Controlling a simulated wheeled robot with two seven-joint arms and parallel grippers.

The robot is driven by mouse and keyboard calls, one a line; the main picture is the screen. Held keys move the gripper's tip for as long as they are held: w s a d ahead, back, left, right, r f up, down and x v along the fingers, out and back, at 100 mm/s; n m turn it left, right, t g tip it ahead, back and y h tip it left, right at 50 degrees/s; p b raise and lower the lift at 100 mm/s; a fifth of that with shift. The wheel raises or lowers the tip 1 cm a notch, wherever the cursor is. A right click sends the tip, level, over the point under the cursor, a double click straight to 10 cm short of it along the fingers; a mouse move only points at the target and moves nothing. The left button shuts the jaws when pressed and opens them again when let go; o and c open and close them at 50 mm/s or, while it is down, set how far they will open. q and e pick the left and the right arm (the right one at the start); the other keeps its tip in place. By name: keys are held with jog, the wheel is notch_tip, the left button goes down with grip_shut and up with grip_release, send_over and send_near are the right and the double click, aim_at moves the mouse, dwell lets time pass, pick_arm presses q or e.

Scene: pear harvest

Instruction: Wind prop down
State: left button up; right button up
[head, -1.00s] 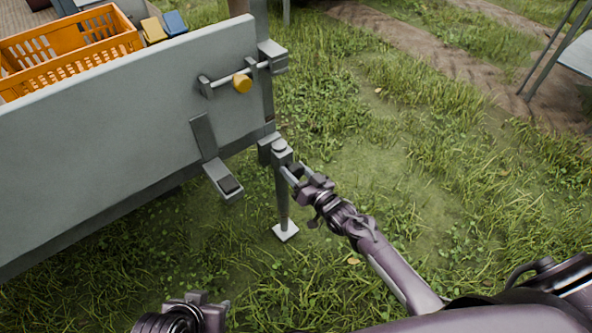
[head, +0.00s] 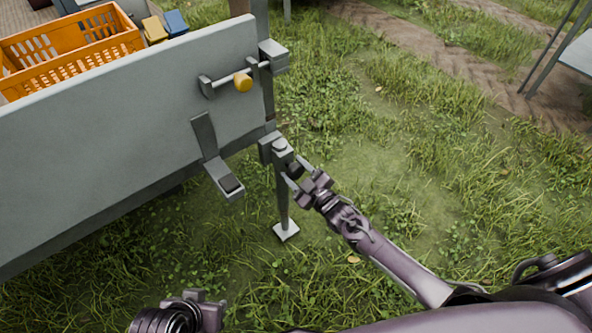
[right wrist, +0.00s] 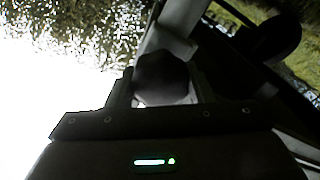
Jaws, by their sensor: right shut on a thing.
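The prop (head: 283,203) is a grey upright leg under the near corner of the trailer, with a pale square foot plate (head: 286,232) at grass level. I cannot tell whether the plate presses on the ground. My right gripper (head: 293,172) is beside the upper part of the prop, shut on a dark crank knob. In the right wrist view the dark knob (right wrist: 162,78) sits between the two fingers. My left gripper (head: 207,303) is at the bottom edge of the head view, away from the prop, and its fingers are not clear.
The trailer's grey side board (head: 110,135) fills the left, with a yellow-knobbed latch (head: 243,83) and a bracket (head: 217,160) near the prop. An orange crate (head: 75,60) stands on the trailer. Open grass (head: 400,160) lies to the right.

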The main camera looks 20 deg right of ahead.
jog(key=n, duration=0.6)
jog(key=shift+f, duration=0.1)
jog(key=n, duration=0.5)
jog(key=shift+n, duration=0.3)
dwell(0.3)
jog(key=o, duration=1)
jog(key=shift+s, duration=0.1)
